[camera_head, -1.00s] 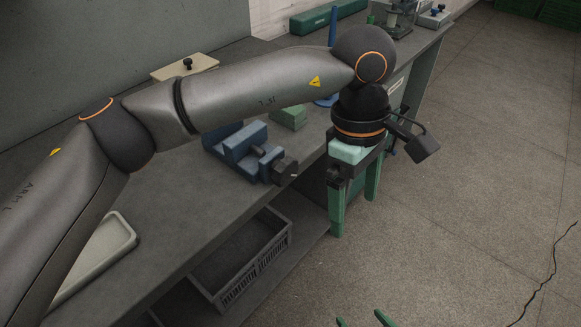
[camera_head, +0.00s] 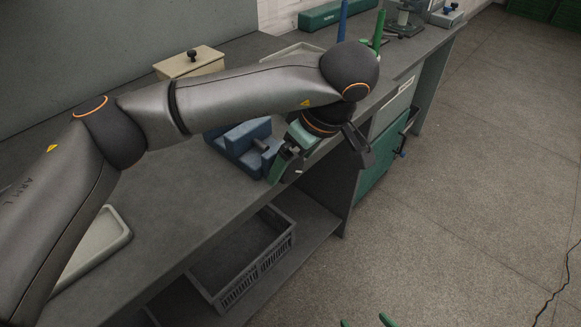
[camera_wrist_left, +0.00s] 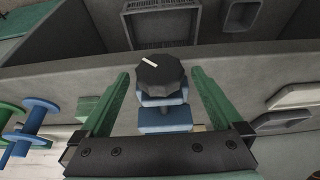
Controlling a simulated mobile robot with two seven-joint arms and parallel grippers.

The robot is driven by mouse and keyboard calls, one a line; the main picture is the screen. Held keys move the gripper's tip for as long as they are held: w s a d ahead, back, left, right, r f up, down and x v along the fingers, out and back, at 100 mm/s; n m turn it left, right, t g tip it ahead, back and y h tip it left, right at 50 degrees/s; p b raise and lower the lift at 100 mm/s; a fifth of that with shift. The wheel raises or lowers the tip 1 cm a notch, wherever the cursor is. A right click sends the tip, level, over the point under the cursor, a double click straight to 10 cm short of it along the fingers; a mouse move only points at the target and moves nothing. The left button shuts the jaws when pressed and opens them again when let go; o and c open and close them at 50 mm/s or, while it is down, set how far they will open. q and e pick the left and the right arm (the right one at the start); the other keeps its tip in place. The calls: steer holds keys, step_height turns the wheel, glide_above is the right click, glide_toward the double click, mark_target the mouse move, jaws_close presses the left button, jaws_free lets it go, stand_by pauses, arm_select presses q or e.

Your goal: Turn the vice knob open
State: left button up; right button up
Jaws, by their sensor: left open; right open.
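The blue vice (camera_head: 238,146) stands at the bench's front edge in the head view; its blue body also shows in the left wrist view (camera_wrist_left: 165,122). The vice knob (camera_wrist_left: 163,76) is black and lobed, with a white mark pointing to the upper left. In the head view it is mostly hidden by my gripper. My left gripper (camera_head: 277,168) is open at the front of the vice. In the left wrist view its green fingers (camera_wrist_left: 162,72) stand either side of the knob, with gaps on both sides. My right gripper (camera_head: 366,321) is open at the bottom edge, away from the bench.
A grey crate (camera_head: 240,262) sits on the shelf below the bench. A pale tray (camera_head: 98,243) and a beige box with a black knob (camera_head: 189,63) are on the bench. Blue (camera_head: 342,20) and green (camera_head: 378,30) posts stand farther back.

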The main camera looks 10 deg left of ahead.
arm_select(q)
steer(key=shift+x, duration=1.1)
arm_select(e)
steer(key=shift+d, duration=0.15)
arm_select(q)
steer(key=c, duration=1.3)
steer(key=shift+f+t+h+b, duration=0.25)
steer(key=shift+t+h+b, duration=0.05)
steer(key=shift+b, duration=0.8)
steer(key=shift+f+b, duration=0.1)
steer(key=shift+b, duration=0.5)
steer(key=shift+r+n+t+h+b, duration=0.3)
steer(key=shift+t+h+b, duration=0.2)
steer(key=shift+t+b, duration=0.25)
arm_select(e)
steer(key=w+r+t, duration=0.3)
steer(key=w+r, duration=0.1)
steer(key=w, duration=0.1)
steer(key=shift+d+n+t, duration=0.3)
steer(key=shift+d, duration=0.1)
